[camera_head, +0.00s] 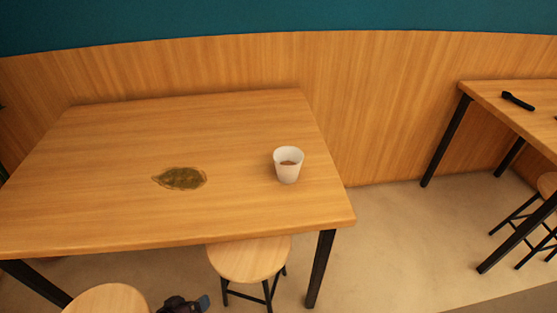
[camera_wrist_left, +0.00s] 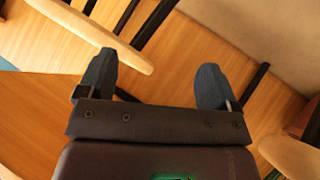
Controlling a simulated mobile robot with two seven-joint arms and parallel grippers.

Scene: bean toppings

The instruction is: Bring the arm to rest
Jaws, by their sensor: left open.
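My left gripper (camera_head: 190,304) shows at the bottom edge of the head view, below the table's front edge and between two stools. In the left wrist view its two dark fingers (camera_wrist_left: 156,84) stand wide apart with nothing between them. A white cup (camera_head: 288,170) with brown contents stands upright on the right part of the wooden table (camera_head: 200,120). A flat, leaf-shaped, dark green-brown item (camera_head: 181,178) lies on the tabletop left of the cup. My right gripper is in neither view.
A round wooden stool (camera_head: 250,260) stands under the table's front edge, and another stool (camera_head: 108,300) is at the bottom left. A second table at the right (camera_head: 535,115) carries a black object (camera_head: 518,101). Floor (camera_head: 400,250) is clear between the tables.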

